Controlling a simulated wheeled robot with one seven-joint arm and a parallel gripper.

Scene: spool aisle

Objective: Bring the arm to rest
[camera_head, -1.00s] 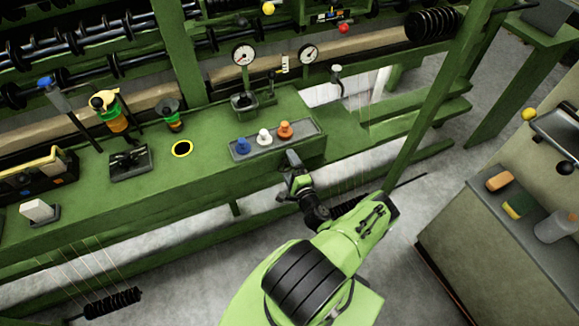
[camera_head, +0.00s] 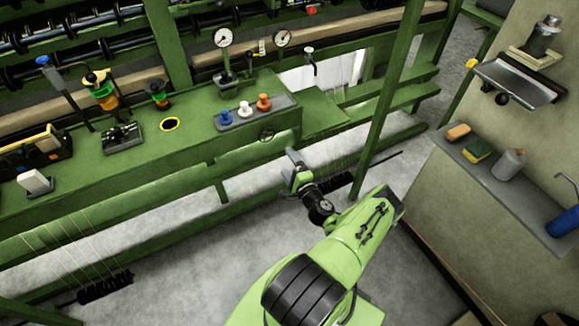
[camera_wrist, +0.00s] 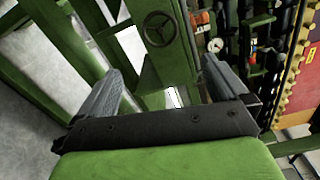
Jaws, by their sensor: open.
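My gripper (camera_head: 294,160) is at the end of my green arm, in front of the green machine bench (camera_head: 190,150) and apart from it. In the wrist view my gripper (camera_wrist: 165,90) shows two grey fingers spread wide, with nothing between them. Beyond the fingers, a dark handwheel (camera_wrist: 160,28) is on the bench's green front. The handwheel also shows in the head view (camera_head: 267,135), above and left of my gripper.
A grey tray (camera_head: 282,112) with blue, white and orange knobs sits on the bench. A green post (camera_head: 385,110) stands right of my gripper. A shelf (camera_head: 470,160) at right holds sponges and a bottle. Grey floor (camera_head: 190,265) is open at lower left.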

